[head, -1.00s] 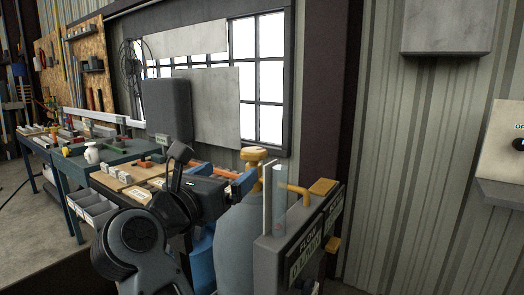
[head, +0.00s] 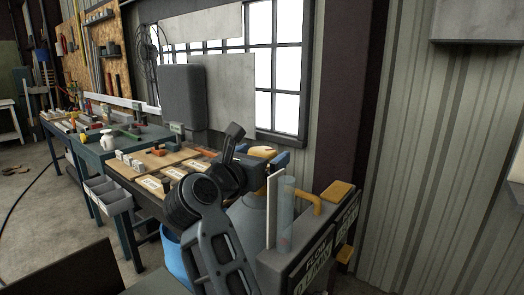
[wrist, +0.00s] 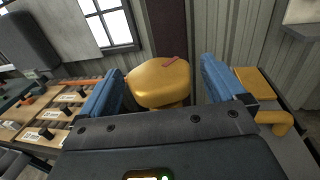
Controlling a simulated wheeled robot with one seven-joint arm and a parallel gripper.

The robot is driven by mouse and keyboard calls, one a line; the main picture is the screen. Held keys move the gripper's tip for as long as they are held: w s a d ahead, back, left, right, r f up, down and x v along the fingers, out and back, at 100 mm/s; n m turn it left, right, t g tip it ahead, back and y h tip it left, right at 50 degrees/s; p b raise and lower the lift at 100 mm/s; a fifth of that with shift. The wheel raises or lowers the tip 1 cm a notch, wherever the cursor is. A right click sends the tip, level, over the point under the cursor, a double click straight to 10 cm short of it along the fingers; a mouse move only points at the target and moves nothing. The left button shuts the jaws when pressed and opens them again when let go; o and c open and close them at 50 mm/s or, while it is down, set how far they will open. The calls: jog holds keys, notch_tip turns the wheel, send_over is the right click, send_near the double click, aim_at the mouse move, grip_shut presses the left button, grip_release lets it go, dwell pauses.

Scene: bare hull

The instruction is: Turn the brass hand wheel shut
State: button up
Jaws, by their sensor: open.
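The brass hand wheel (head: 262,151) sits on top of a grey cylinder (head: 247,212), behind a clear flow tube. In the wrist view the wheel (wrist: 160,82) is a rounded yellow knob with a small red mark on its top. My gripper (wrist: 168,85) is open, with one blue finger on each side of the wheel. Whether either finger touches it I cannot tell. In the head view my gripper (head: 262,158) is partly hidden behind my own arm, and the lower part of the wheel is hidden.
A grey flow panel (head: 310,250) with a clear tube (head: 285,215) and a yellow pipe (head: 305,198) stands close to the right of the cylinder. A workbench (head: 120,150) with labelled boards runs off to the left. A blue bin (head: 172,245) stands below my arm.

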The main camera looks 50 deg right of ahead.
jog(key=shift+d, duration=0.25)
jog(key=shift+f, duration=0.1)
jog(key=c, duration=1)
